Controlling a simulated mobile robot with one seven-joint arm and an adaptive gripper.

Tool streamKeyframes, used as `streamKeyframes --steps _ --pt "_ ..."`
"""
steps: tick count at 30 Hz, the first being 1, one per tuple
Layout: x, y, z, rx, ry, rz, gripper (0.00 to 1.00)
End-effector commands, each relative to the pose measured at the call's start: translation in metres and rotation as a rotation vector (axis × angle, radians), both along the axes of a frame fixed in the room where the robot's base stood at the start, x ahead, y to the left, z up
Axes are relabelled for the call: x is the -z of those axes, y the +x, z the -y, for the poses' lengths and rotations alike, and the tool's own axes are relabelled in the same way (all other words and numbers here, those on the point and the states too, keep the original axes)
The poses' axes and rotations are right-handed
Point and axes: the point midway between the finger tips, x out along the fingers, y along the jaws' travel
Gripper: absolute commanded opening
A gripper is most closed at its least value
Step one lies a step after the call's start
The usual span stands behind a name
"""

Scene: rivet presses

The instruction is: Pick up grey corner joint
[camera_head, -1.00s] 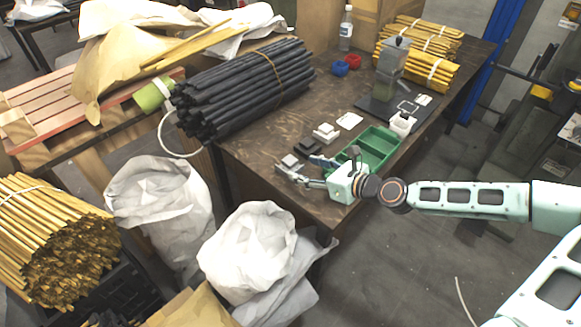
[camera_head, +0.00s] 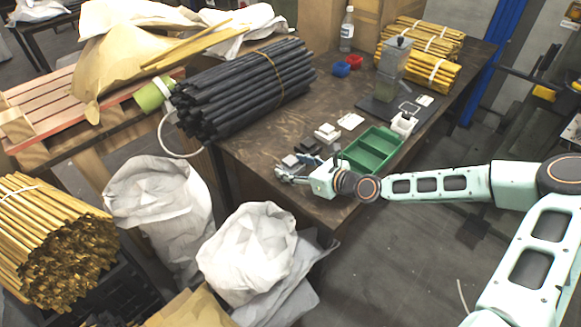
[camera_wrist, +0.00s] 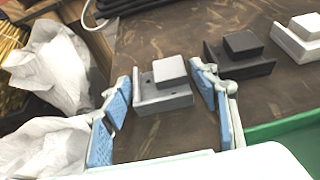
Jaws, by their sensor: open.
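The grey corner joint (camera_wrist: 163,92) lies on the dark wooden table, an L-shaped plate with a raised square block. In the wrist view it sits between the blue-padded fingers of my gripper (camera_wrist: 166,122), nearer their tips, and I see no firm contact with either finger. My gripper is open. In the head view my gripper (camera_head: 291,176) is low over the table's near left corner, and the grey corner joint (camera_head: 290,161) shows small beside the fingers, partly hidden.
A black corner joint (camera_wrist: 240,58) lies just right of my right finger, with a white one (camera_wrist: 299,42) beyond. A green tray (camera_head: 371,150) stands right of my gripper. White sacks (camera_head: 250,250) stand below the table's left edge. A black rod bundle (camera_head: 245,88) lies behind.

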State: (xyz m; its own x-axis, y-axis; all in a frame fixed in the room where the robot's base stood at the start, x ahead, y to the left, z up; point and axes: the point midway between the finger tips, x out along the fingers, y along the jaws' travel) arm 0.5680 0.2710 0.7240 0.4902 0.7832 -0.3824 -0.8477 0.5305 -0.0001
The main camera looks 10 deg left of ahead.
Motion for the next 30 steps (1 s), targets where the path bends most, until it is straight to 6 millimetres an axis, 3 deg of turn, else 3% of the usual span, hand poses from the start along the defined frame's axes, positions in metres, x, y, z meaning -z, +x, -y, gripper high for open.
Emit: streamKeyframes --steps 1,9,20,27,30 --pt "0.000 0.000 0.000 0.000 0.000 0.000 0.53" --pt "0.000 0.000 0.000 -0.001 0.000 0.000 0.24" --pt "-0.005 0.000 0.000 0.000 0.000 0.001 0.23" --pt "-0.036 0.000 0.000 0.000 0.001 0.002 0.23" --pt "-0.057 -0.016 0.013 0.001 0.000 0.000 0.23"
